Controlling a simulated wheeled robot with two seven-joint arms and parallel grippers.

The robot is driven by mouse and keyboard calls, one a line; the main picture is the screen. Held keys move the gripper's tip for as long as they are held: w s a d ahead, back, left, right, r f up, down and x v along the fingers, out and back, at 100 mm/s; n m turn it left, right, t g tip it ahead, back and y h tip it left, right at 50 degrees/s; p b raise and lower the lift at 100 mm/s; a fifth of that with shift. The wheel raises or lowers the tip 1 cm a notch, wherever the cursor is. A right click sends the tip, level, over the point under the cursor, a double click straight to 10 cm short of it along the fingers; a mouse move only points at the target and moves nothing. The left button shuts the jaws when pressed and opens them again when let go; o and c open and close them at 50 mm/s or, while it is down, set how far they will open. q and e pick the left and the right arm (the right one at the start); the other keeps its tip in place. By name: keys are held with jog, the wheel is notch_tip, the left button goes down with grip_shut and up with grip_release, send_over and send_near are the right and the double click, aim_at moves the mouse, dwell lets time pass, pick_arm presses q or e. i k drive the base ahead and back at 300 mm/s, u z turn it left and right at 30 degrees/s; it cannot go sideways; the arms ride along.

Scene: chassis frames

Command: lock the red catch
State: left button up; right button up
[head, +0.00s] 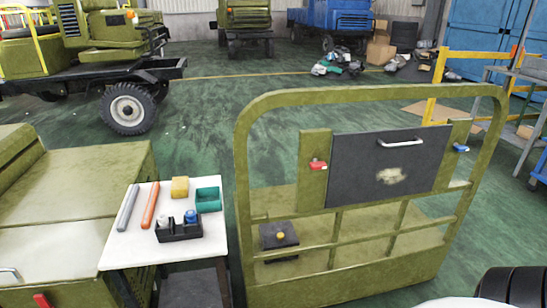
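The red catch (318,165) sits on the upright plate (313,185) at the left of a dark grey panel (360,165), in an olive chassis frame. It is small in the head view, and I cannot tell whether it is locked. A blue catch (460,148) sits on the plate at the panel's right side. The panel has a pale handle (400,142) near its top and a worn pale patch below it. Neither of my grippers is in view.
A small white table (140,248) left of the frame holds a grey rod (128,207), an orange rod (149,205), a yellow block (180,187), a green bin (208,200) and a black caddy (178,231). An olive cabinet (70,200) stands left.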

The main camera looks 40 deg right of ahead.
aim_at(316, 165)
jog(key=z, duration=0.3)
jog(key=i, duration=0.8)
jog(key=z, duration=0.75)
